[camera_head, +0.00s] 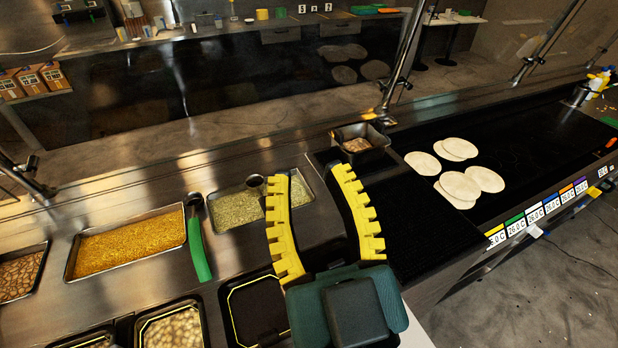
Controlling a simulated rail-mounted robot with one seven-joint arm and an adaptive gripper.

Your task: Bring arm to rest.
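My gripper (323,225) is in the middle of the camera_head view, with its two yellow toothed fingers spread wide apart. It is open and nothing shows between the fingers. It appears over the counter edge between the food trays and the black griddle (540,140). Its dark green body hides part of the counter below it. Several pale tortillas (459,186) lie on the griddle to the right of my gripper.
A tray of yellow filling (130,246), a tray of green filling (236,208) and a green-handled ladle (199,250) are on the left. A small dark pan (360,143) stands beyond the fingers. A white and yellow bottle (599,82) stands far right. The griddle's right part is mostly clear.

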